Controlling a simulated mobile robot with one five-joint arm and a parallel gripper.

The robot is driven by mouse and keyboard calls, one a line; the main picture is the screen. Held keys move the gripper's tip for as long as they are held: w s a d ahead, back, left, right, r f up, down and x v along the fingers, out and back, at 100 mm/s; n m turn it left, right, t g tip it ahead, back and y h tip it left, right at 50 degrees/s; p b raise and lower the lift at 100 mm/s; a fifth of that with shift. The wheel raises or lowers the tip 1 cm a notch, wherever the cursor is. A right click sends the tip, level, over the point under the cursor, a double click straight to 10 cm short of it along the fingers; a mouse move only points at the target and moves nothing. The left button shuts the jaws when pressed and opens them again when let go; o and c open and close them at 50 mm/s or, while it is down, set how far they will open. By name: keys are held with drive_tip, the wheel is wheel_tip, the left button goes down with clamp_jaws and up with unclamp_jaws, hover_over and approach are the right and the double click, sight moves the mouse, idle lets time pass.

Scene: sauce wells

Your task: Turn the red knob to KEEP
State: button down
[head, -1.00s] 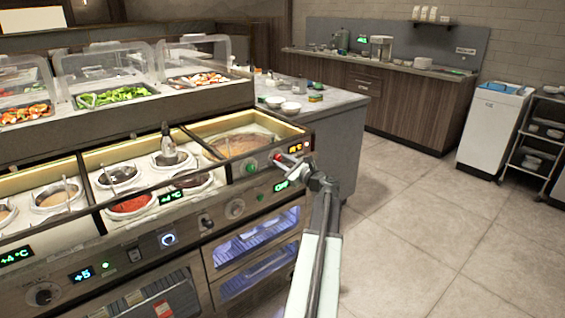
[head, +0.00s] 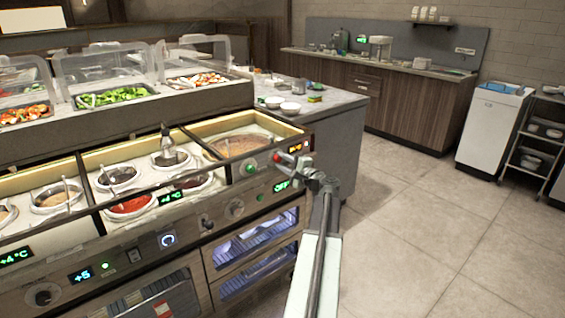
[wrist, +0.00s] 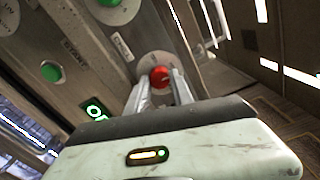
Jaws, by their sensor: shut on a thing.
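The red knob (wrist: 160,77) sits on a round pale plate on the metal front panel in the wrist view. My gripper (wrist: 161,88) has its two fingers closed on either side of it. In the head view, my gripper (head: 297,164) is at the right end of the counter front, with a bit of the red knob (head: 279,157) showing to its left. The lettering around the knob is too small to read, so I cannot tell which mark it points to. Part of the knob is hidden by my fingers.
A green knob (head: 250,168) sits left of the red one. A green display (head: 281,186) and an orange display (head: 295,149) are close to my gripper. Sauce wells with a red sauce (head: 131,205) lie to the left. The floor (head: 420,230) on the right is clear.

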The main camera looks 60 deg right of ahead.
drive_tip(key=shift+n, duration=0.6)
drive_tip(key=c, duration=1.1)
unclamp_jaws()
drive_tip(key=v, duration=0.8)
